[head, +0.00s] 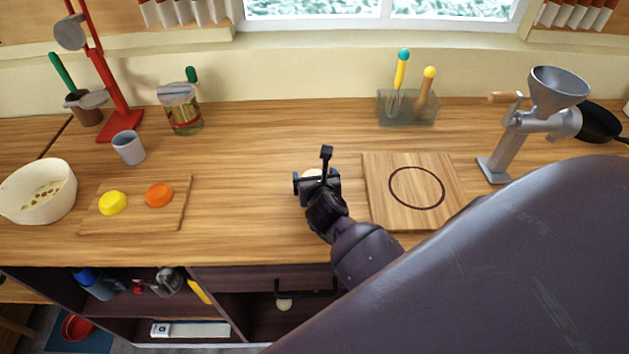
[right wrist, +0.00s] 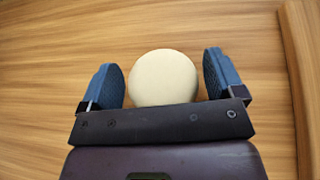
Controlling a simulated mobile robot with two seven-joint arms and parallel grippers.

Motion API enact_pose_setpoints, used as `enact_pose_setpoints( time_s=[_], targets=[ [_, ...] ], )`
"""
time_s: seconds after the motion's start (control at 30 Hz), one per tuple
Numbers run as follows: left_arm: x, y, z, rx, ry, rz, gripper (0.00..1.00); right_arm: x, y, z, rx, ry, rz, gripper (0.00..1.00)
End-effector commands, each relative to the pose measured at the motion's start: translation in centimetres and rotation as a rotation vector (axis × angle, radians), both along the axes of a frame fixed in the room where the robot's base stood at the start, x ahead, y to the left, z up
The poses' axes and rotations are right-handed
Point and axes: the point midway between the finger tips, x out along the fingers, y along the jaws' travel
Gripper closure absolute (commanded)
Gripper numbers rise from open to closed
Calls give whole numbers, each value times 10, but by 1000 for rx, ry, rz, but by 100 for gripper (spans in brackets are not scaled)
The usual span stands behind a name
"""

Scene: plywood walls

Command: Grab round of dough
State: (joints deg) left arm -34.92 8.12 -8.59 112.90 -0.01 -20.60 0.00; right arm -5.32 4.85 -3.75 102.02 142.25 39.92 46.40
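The round of dough (right wrist: 165,78) is a pale cream disc on the wooden counter. In the right wrist view it sits between the two blue finger pads of my right gripper (right wrist: 165,82), with a gap on each side. In the head view the dough (head: 312,174) is mostly hidden behind my right gripper (head: 317,180), left of the cutting board. The gripper is open around the dough and not visibly touching it with its pads. My left gripper is not in view.
A square board with a dark ring (head: 380,215) lies just right of my gripper. A grey grinder (head: 505,150) stands farther right. A small board (head: 140,222) with yellow and orange pieces and a white bowl (head: 40,205) are at left. The counter between is clear.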

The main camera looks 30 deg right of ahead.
Motion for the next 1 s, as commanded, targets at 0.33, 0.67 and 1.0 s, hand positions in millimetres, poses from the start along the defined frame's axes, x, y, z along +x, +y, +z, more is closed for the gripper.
enact_pose_setpoints(
  time_s=[0.33,0.67,1.0],
  targets=[
    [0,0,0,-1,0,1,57,0,0,0,0,0,0,50],
    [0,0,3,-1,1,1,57,0,0,18,0,-4,-1,50],
    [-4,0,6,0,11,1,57,1,0,98,0,-7,2,50]
  ],
)
